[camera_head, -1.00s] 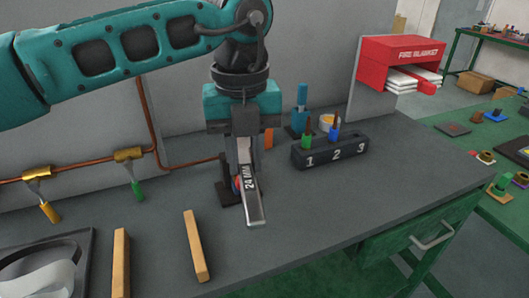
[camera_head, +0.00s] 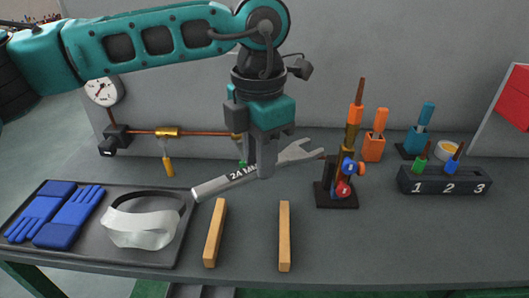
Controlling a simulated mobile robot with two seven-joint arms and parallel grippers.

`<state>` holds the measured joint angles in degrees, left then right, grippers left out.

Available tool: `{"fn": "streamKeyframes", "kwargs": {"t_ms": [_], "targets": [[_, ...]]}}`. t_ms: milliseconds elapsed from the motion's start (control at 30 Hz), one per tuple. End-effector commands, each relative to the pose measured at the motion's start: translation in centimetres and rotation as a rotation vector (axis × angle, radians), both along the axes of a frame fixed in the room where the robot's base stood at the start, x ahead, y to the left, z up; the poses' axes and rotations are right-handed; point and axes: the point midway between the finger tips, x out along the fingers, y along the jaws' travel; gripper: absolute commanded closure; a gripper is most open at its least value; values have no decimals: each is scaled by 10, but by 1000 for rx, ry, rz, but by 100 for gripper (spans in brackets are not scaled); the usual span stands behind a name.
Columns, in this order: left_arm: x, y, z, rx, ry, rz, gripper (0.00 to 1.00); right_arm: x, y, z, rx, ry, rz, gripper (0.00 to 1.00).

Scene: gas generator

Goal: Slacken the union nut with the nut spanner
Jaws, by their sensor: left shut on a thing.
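My left gripper (camera_head: 265,172) is shut on the grey nut spanner (camera_head: 215,186), marked 24 MM. The spanner slants over the bench, its open jaw (camera_head: 308,151) up at the right and its handle end down at the left. The jaw is beside an upright fitting (camera_head: 354,137) on a black stand (camera_head: 336,197), with a red and a blue knob. I cannot tell whether the jaw touches it. I cannot make out the union nut for certain. My right gripper is not in view.
Two wooden bars (camera_head: 215,233) lie in front of the spanner. A black tray (camera_head: 183,232) at the left holds blue gloves (camera_head: 69,217) and a visor (camera_head: 140,230). A numbered rack (camera_head: 408,184) stands at the right. A copper pipe (camera_head: 200,133) runs along the back.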

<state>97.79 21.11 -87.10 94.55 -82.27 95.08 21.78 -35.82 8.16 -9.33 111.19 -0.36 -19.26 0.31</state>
Motion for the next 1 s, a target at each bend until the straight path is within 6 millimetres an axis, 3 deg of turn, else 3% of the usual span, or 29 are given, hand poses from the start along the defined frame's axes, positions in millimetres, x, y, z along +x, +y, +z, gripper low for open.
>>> {"fn": "streamKeyframes", "kwargs": {"t_ms": [167, 1000], "targets": [[0, -1, -1, -2, -1, 1, 100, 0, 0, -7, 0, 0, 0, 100], [44, -57, 1, 0, 0, 1, 100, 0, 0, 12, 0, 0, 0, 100]]}}
